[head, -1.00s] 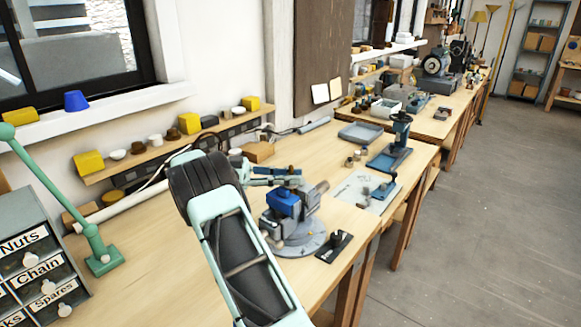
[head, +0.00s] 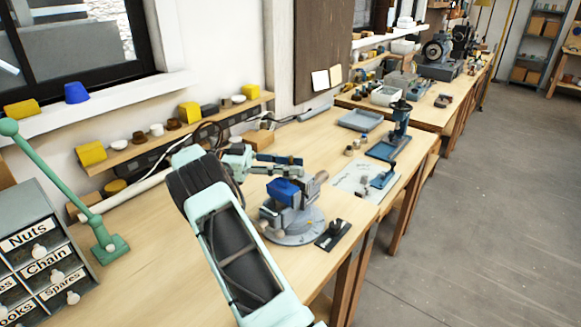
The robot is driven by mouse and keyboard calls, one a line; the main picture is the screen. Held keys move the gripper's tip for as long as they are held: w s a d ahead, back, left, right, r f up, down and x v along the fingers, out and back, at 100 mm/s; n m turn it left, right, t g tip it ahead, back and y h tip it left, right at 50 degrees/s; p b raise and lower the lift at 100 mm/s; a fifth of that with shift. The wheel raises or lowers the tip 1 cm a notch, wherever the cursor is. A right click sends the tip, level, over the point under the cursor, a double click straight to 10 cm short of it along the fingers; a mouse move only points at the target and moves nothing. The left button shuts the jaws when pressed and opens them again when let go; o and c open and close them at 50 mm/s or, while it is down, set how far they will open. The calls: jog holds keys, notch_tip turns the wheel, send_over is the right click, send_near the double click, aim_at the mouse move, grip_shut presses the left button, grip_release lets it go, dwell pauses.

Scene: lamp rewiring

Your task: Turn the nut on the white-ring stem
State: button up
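My gripper (head: 292,164) is above the bench behind a blue and grey vise (head: 288,200). Its two fingers point right and look apart, with nothing visible between them. My arm's dark wrist and pale green link cover part of the bench to the left. The vise stands on a round grey base (head: 290,233). A white-ring stem and its nut cannot be made out. Several small knob-like parts (head: 354,146) stand right of my gripper, too small to identify.
A black plate with a knob (head: 333,234) lies near the bench's front edge. A white sheet (head: 352,178), a blue stand (head: 398,130) and a grey tray (head: 360,120) are to the right. A green lamp arm (head: 60,180) and labelled drawers (head: 40,250) are left.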

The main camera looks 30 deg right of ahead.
jog(key=shift+o, duration=1.1)
jog(key=shift+f, duration=0.1)
notch_tip(320, 180, up, 10)
jog(key=shift+r, duration=0.1)
